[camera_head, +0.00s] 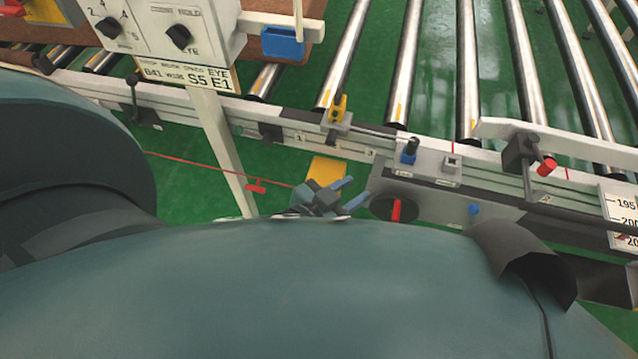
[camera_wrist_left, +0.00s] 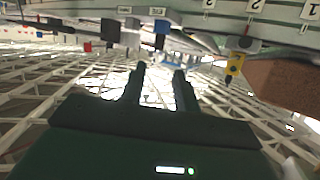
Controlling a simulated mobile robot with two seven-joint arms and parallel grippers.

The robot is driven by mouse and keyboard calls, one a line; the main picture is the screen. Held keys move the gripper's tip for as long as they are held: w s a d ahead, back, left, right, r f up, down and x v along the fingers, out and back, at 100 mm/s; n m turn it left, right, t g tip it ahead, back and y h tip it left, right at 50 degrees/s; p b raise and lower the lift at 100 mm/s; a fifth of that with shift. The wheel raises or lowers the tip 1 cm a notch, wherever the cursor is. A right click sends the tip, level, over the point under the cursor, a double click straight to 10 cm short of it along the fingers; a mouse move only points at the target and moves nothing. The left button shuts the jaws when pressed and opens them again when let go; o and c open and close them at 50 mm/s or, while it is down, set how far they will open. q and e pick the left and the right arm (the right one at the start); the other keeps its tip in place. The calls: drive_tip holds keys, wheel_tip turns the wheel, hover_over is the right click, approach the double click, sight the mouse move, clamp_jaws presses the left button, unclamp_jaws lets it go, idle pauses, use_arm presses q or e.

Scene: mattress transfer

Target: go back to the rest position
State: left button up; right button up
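My left gripper (camera_head: 348,193) shows in the head view just beyond the large teal curve of my own arm, in front of the conveyor's near rail. Its two fingers are apart with nothing between them. In the left wrist view the left gripper (camera_wrist_left: 159,72) also shows two dark, parallel fingers with an empty gap. It touches nothing that I can see. My right gripper does not show in either view. My own arm parts hide most of the lower head view.
A roller conveyor (camera_head: 407,65) crosses the back. A control panel (camera_head: 160,30) stands on a white post at upper left. Green floor shows below the rail.

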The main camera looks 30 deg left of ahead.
use_arm(q)
drive_tip(key=s+a+f+n+g+y, duration=0.1)
drive_tip(key=s+a+f+g, duration=0.1)
drive_tip(key=s+f, duration=0.5)
drive_tip(key=shift+s+a+g+y, duration=0.2)
drive_tip(key=shift+s+g+y, duration=0.15)
drive_tip(key=shift+g, duration=0.35)
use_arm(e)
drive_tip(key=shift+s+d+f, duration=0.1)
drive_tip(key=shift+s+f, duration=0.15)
use_arm(q)
drive_tip(key=shift+f, duration=0.1)
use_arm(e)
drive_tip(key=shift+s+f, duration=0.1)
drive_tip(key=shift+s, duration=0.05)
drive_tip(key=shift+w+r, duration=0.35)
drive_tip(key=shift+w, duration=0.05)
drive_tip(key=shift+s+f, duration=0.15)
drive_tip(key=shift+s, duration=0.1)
